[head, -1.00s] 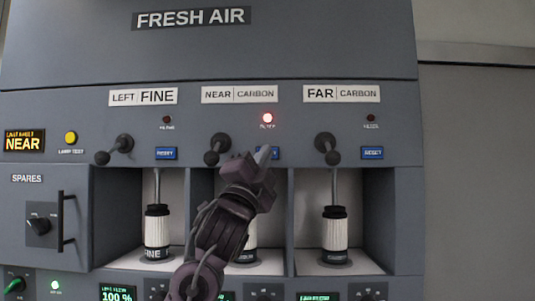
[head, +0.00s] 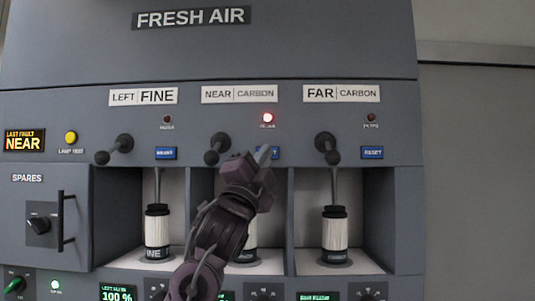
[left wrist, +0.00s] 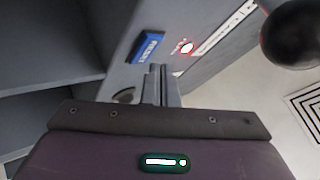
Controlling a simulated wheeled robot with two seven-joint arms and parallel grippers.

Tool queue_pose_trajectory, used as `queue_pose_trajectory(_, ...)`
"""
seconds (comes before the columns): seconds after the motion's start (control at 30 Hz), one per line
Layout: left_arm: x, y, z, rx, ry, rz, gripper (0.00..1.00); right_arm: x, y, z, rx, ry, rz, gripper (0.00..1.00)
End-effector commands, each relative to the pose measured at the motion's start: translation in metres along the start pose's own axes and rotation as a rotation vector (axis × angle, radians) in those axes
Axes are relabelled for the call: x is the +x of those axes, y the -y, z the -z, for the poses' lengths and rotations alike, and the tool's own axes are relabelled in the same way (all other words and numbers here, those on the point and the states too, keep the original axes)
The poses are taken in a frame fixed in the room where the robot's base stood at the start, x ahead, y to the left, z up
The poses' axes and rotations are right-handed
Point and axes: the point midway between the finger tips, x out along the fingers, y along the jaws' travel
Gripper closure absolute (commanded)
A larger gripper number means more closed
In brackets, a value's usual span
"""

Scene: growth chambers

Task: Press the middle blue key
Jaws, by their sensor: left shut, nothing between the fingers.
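The middle blue key (head: 275,153), in the NEAR CARBON column, is partly hidden behind my left gripper (head: 263,154) in the head view. In the left wrist view the blue RESET key (left wrist: 148,47) is in full sight, just above and left of the fingertips (left wrist: 161,70). The left gripper is shut and empty, its tips close to the panel by the key. I cannot tell whether they touch it. My right gripper is not in view.
Blue keys also sit under LEFT FINE (head: 165,153) and FAR CARBON (head: 372,153). A black-knobbed lever (head: 212,157) stands just left of my gripper, another (head: 332,157) to the right. A red lamp (head: 267,118) glows above the middle key. Open filter bays lie below.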

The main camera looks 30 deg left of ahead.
Motion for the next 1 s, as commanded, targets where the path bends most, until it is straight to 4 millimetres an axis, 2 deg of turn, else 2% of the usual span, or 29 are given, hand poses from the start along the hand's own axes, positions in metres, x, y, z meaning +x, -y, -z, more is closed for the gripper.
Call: queue_pose_trajectory(1.0,0.0057,-0.0037,-0.0039,0.0,0.0,0.001,1.0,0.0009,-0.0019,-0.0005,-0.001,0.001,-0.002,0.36)
